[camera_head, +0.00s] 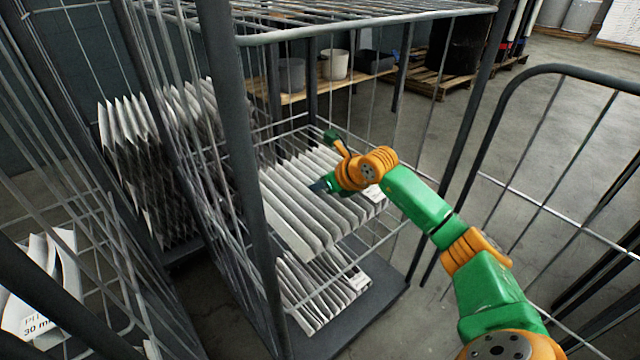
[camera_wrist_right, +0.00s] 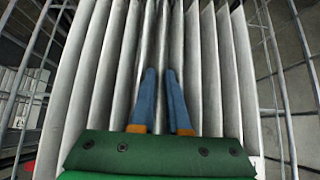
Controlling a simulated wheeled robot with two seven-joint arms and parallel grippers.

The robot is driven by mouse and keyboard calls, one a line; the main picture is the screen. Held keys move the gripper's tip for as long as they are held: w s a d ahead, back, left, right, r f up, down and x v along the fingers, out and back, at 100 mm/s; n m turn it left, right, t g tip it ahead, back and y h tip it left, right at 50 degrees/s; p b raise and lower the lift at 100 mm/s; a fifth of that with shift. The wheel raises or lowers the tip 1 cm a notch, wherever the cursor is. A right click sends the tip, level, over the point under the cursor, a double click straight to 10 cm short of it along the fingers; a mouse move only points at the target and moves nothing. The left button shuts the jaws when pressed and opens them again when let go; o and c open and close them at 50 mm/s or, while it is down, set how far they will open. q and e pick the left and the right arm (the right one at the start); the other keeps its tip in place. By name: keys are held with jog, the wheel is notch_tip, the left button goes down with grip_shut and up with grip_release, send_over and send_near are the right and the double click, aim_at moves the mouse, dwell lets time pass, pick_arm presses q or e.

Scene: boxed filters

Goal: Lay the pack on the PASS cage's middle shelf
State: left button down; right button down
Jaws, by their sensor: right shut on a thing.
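A white pleated filter pack (camera_head: 315,205) is inside the wire cage, at the level of its middle wire shelf (camera_head: 385,238). I cannot tell whether its whole underside rests on the wires. My right gripper (camera_head: 328,165) reaches in through the open side and is above the pack. In the right wrist view its two blue fingers (camera_wrist_right: 160,98) are close together, shut on a pleat of the pack (camera_wrist_right: 212,75). The pleats around them hide the fingertips' contact. No PASS sign is readable. My left gripper is not in view.
Another pleated pack (camera_head: 315,292) lies below on the cage's lower level. More packs (camera_head: 150,135) stand in a neighbouring cage at left. The cage's dark post (camera_head: 232,130) and top shelf (camera_head: 340,24) border the opening. An open gate (camera_head: 560,70) stands at right.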

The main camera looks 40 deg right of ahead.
jog(key=c, duration=1.2)
grip_release()
jog(key=shift+r, duration=0.1)
notch_tip(320, 180, up, 4)
jog(key=p, duration=0.4)
jog(key=shift+r, duration=0.25)
jog(key=shift+f, duration=0.1)
jog(key=o, duration=0.6)
